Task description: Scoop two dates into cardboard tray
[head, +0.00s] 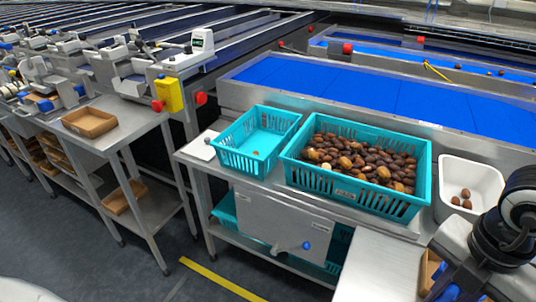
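Many brown dates (365,155) fill a large teal crate (352,194) on the metal table. Several more dates (464,196) lie in a white tub (481,176) at the right. A cardboard tray (430,268) shows at the lower right, mostly hidden behind my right arm. Another cardboard tray (88,122) sits on the metal table at the left and looks empty. My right arm comes in at the right edge, close to the white tub, but its gripper fingers cannot be seen. My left gripper is not in view.
A smaller teal crate (244,163), nearly empty, stands left of the date crate. A blue conveyor (380,88) runs behind. Another cardboard tray (126,196) lies on a lower shelf. A light worktop (378,268) at the front right is clear.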

